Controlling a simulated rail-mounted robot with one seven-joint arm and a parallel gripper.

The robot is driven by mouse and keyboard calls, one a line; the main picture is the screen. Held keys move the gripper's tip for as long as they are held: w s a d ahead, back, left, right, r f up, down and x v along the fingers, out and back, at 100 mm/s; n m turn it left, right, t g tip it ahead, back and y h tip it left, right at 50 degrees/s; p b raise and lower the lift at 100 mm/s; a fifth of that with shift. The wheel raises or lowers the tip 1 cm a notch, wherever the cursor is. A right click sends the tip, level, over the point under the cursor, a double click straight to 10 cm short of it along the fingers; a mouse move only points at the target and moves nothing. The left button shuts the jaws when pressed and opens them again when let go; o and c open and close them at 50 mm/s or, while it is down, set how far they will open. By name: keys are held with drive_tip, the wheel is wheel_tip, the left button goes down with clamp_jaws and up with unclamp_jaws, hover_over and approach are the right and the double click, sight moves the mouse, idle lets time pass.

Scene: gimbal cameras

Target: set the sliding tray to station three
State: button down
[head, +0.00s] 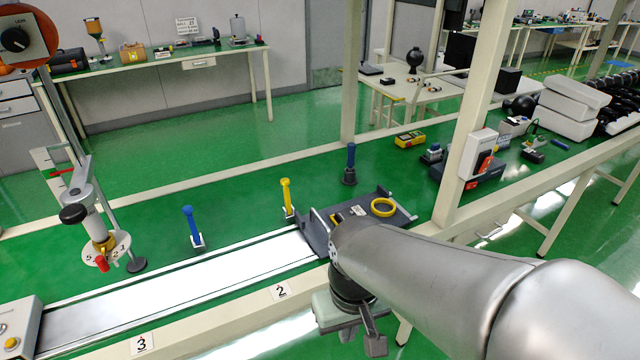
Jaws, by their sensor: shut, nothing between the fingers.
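The sliding tray (402,216) is dark grey with raised edges and carries a yellow ring (383,207) and small parts. It sits at the right end of the visible silver track (190,285), to the right of the station label 2 (281,291). My arm hides its front part. The station label 3 (142,344) is on the bench's front edge, further left, beside a bare stretch of track. My gripper (375,344) points down in front of the bench edge, below the tray in the picture. Its fingers look shut and empty; I cannot tell whether it touches anything.
Behind the track stand a blue-handled lever (193,228), a yellow-handled lever (287,198) and a dark blue one (350,164). A dial stand (106,246) is at left, a control box (18,328) at the track's left end. A post (470,130) rises right of the tray.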

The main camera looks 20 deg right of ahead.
idle(0.3)
drive_tip(key=c, duration=1.8)
unclamp_jaws()
drive_tip(key=o, duration=0.3)
drive_tip(key=w+r, duration=0.1)
drive_tip(key=w, duration=0.1)
drive_tip(key=w+r+p, duration=0.1)
drive_tip(key=w+r, duration=0.1)
drive_tip(key=w, duration=0.1)
drive_tip(key=w+r, duration=0.1)
drive_tip(key=w, duration=0.2)
drive_tip(key=shift+w+d+r+p, duration=0.2)
drive_tip(key=shift+d+r+p, duration=0.05)
drive_tip(key=shift+p, duration=0.1)
drive_tip(key=shift+o, duration=0.2)
wheel_tip(320, 180, up, 2)
drive_tip(key=n+h+p, duration=0.2)
drive_tip(key=p, duration=0.2)
hover_over(321, 218)
drive_tip(key=s+a, duration=0.1)
drive_tip(key=a, duration=0.3)
drive_tip(key=d+f+p, duration=0.1)
drive_tip(key=f, duration=0.4)
drive_tip(key=d+f+p, duration=0.1)
drive_tip(key=f, duration=0.5)
drive_tip(key=d+f+p, duration=0.1)
drive_tip(key=f, duration=0.4)
drive_tip(key=shift+w+d+f, duration=0.2)
drive_tip(key=shift+w+f, duration=0.15)
drive_tip(key=shift+w, duration=0.05)
